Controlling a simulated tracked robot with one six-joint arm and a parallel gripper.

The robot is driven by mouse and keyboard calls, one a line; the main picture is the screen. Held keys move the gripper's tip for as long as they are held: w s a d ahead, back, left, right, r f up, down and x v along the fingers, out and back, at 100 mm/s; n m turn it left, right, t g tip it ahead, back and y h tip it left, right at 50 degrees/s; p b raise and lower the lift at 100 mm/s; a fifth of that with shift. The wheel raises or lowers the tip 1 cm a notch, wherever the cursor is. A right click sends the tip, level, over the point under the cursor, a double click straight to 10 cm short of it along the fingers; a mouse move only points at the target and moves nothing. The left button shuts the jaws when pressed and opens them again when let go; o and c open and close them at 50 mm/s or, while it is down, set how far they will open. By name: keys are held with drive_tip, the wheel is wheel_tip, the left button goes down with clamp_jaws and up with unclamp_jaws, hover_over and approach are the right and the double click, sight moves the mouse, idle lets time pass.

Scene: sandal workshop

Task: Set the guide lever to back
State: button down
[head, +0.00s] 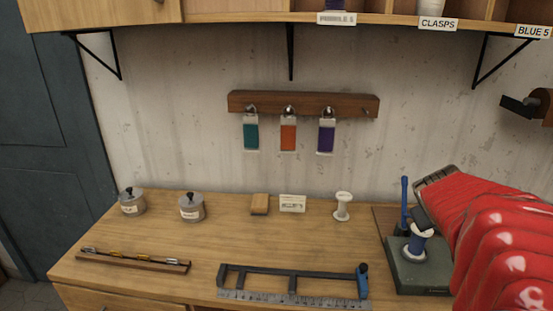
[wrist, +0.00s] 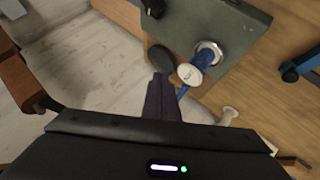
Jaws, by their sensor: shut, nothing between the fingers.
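My gripper (head: 424,218) is shut and empty, hanging close to the spool and lever.
A black frame with a ruler (head: 290,272) and blue handle lies at the front. A white spool (head: 343,207), a card (head: 292,203) and two lidded jars (head: 192,208) stand farther back. The bench middle is clear.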

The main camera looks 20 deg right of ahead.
drive_tip(key=w+d+r+n+t, duration=0.2)
drive_tip(key=d+r+n+t, duration=0.15)
drive_tip(key=d, duration=0.45)
drive_tip(key=w+d+r+n+t, duration=0.25)
drive_tip(key=d+n, duration=0.25)
drive_tip(key=d, duration=0.3)
drive_tip(key=w+a+f+n+t+y, duration=0.1)
drive_tip(key=w+a+n+y, duration=0.4)
drive_tip(key=a+n+y, duration=0.3)
drive_tip(key=a+n, duration=0.1)
drive_tip(key=a, duration=0.2)
drive_tip(key=shift+a+f, duration=0.3)
drive_tip(key=shift+f, duration=0.05)
drive_tip(key=shift+w+f, duration=0.1)
hover_over(405, 199)
drive_tip(key=shift+f, duration=3.55)
